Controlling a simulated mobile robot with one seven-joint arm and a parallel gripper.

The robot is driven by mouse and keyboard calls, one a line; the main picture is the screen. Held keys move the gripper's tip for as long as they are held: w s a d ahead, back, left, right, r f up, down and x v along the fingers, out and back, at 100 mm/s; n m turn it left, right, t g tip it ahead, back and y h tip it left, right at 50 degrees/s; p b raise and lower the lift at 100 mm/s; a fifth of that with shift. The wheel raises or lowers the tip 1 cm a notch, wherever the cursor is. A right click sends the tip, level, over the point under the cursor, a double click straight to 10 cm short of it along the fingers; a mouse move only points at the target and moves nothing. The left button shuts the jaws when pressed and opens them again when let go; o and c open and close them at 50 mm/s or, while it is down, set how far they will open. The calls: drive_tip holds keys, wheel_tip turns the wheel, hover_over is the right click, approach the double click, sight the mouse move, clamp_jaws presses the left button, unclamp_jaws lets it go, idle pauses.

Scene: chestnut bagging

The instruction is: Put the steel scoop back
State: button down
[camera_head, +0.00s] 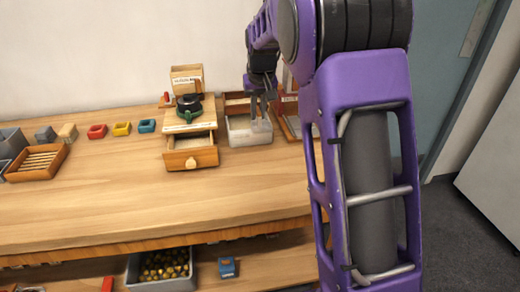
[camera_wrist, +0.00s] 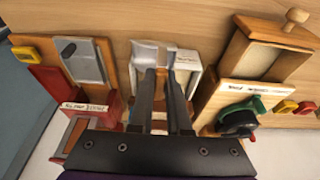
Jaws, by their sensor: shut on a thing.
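My gripper (camera_head: 260,112) is shut on the steel scoop in the head view, reaching down into a pale open bin (camera_head: 250,137) at the back of the bench. In the wrist view my gripper's two dark fingers (camera_wrist: 163,78) point down into the same bin (camera_wrist: 186,62). A shiny grey piece, which looks like the steel scoop (camera_wrist: 145,55), shows at the fingertips, within or against the bin. I cannot tell whether the scoop touches the bin floor.
A wooden drawer box (camera_head: 192,158) with a black and green tool (camera_head: 189,106) stands left of the bin. A wooden stand (camera_head: 289,128) with a red labelled box (camera_wrist: 88,106) is on the other side. The bench front (camera_head: 120,205) is clear.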

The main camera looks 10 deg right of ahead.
sight(259, 118)
wheel_tip(259, 118, down, 8)
drive_tip(key=shift+f+b, duration=0.1)
drive_tip(key=shift+b, duration=0.5)
drive_tip(key=c, duration=0.9)
unclamp_jaws()
drive_tip(key=shift+f, duration=0.1)
drive_tip(key=shift+r, duration=0.55)
drive_tip(key=p+v, duration=0.1)
drive_tip(key=v, duration=1)
drive_tip(key=shift+s+r+p, duration=0.1)
drive_tip(key=shift+s+p, duration=0.1)
drive_tip(key=shift+p, duration=0.2)
